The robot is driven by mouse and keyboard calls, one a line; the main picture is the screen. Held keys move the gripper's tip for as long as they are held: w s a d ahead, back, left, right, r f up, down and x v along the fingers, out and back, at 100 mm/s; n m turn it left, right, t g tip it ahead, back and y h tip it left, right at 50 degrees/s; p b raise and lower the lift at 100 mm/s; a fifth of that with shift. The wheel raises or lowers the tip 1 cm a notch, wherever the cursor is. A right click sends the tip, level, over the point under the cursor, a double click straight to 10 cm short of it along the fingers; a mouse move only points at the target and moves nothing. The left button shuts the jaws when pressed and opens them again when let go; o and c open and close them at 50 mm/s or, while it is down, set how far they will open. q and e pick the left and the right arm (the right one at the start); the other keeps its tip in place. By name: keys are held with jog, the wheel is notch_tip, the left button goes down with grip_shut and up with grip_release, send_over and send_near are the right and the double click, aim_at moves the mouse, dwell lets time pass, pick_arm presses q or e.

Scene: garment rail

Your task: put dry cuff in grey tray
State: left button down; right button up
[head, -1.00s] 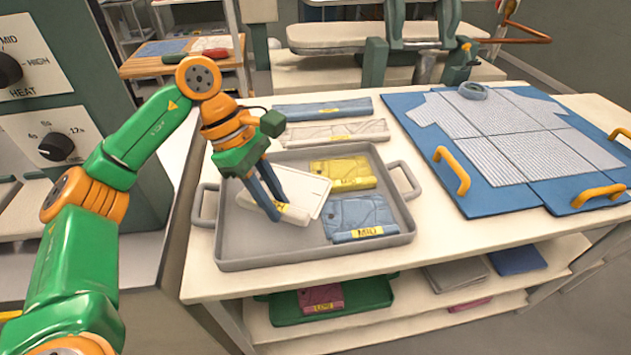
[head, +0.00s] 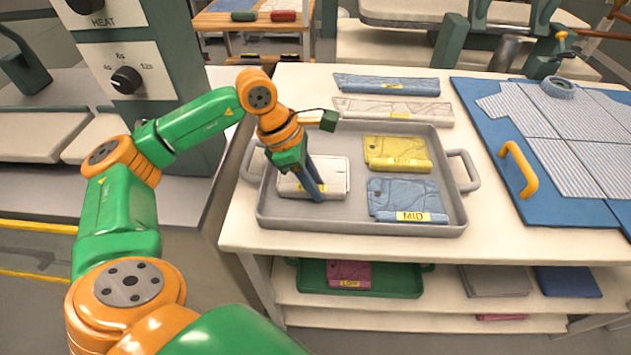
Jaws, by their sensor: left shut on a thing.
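The grey tray (head: 350,217) sits on the white table with a handle at each side. A white folded cuff (head: 330,172) with a yellow label lies at its left, looking flat; the label's text cannot be read. My left gripper (head: 315,192) points down over the white cuff and is shut on it, fingers covering part of it. A yellow cuff (head: 397,152) lies at the tray's back right. A blue cuff (head: 405,194) labelled MID lies at the front right. My right gripper is out of view.
Folded blue (head: 386,84) and white (head: 392,109) cloths lie behind the tray. A green tray (head: 400,283) with a pink cuff is on the shelf below.

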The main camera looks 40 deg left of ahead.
pick_arm(q)
jog(key=shift+f, duration=0.15)
jog(key=c, duration=0.7)
grip_release()
jog(key=shift+a+r, duration=0.1)
jog(key=shift+r, duration=0.4)
jog(key=p+v, duration=0.1)
jog(key=v, duration=1)
jog(key=shift+r, duration=0.2)
jog(key=shift+s, duration=0.15)
